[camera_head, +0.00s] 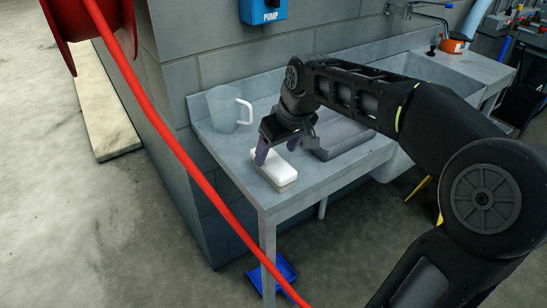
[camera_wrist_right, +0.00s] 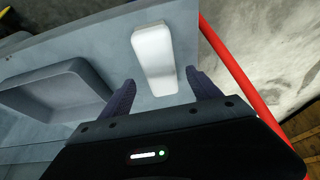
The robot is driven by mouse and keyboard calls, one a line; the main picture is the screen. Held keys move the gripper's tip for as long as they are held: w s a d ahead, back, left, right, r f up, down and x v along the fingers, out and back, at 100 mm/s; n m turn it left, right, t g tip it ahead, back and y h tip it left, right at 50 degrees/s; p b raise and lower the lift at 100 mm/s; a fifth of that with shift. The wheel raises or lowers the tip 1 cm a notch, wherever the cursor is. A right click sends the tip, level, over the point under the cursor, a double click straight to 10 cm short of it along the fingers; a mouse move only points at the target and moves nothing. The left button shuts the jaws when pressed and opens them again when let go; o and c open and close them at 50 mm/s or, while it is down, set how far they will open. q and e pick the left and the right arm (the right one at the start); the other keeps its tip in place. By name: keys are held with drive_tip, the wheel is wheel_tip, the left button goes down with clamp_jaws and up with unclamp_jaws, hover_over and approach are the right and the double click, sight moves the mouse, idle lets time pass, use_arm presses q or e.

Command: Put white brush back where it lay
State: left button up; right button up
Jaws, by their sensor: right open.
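The white brush (camera_head: 275,170) lies on the grey counter (camera_head: 318,177) near its front left corner. It also shows in the right wrist view (camera_wrist_right: 154,58), lying flat and just beyond the fingertips. My right gripper (camera_head: 276,150) is over the brush's far end in the head view. Its two dark fingers are spread apart and empty in the right wrist view (camera_wrist_right: 158,86), with the brush's near end lying between their tips in the picture. I cannot tell the exact height of the fingers over the counter. My left gripper is not in view.
A clear jug (camera_head: 226,110) with a white handle stands behind on the counter. A grey tray (camera_wrist_right: 50,90) is beside the brush, partly hidden by my arm in the head view. A red hose (camera_head: 172,140) hangs across the left foreground. A sink (camera_head: 440,70) is at the back right.

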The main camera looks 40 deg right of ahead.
drive_tip(key=v, duration=0.7)
drive_tip(key=shift+r, duration=0.2)
drive_tip(key=shift+s, duration=0.1)
